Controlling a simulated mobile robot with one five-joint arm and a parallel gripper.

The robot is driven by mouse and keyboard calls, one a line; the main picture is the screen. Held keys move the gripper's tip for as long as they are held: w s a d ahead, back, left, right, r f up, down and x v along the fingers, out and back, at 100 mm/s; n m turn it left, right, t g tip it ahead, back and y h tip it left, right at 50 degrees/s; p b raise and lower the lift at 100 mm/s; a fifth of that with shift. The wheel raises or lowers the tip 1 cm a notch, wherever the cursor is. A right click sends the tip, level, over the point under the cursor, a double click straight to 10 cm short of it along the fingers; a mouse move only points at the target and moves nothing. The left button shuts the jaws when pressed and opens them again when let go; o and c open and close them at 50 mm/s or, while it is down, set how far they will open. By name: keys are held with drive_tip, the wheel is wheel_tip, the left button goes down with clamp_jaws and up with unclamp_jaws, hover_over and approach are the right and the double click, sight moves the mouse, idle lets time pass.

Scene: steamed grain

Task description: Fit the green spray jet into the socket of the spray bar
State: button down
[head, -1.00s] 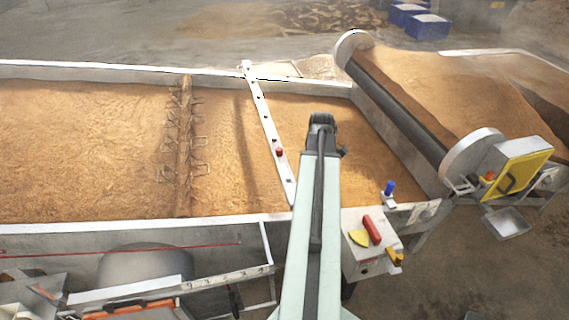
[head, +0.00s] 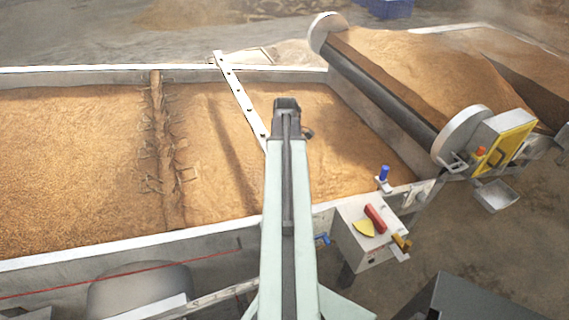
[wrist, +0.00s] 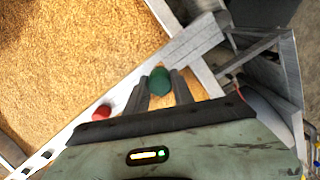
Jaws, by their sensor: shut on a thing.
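The green spray jet (wrist: 160,80) is between the two dark fingers of my gripper (wrist: 161,77), which is shut on it, in the wrist view. The spray bar (head: 238,92) is a long white strip with dark holes, lying across the grain bed in the head view. Its near part is behind my arm there. In the wrist view the bar (wrist: 68,138) runs up from the lower left, with a red jet (wrist: 101,112) seated in it. The green jet appears near the bar's end; I cannot tell whether it touches. The socket under it is hidden.
A control box (head: 362,232) with red, yellow and blue parts stands right of my arm. The trough's near wall (head: 130,245) runs along the front. A roller (head: 385,92) with a grain-covered belt is at the right. A bladed shaft (head: 165,145) crosses the grain at left.

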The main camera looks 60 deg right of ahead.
drive_tip(key=shift+f+b, duration=1.45)
drive_tip(key=shift+f, duration=0.25)
drive_tip(key=c, duration=1)
unclamp_jaws()
drive_tip(key=shift+r, duration=0.15)
wheel_tip(320, 180, up, 8)
drive_tip(key=p, duration=0.8)
drive_tip(key=shift+s, duration=0.1)
drive_tip(key=shift+f, duration=0.2)
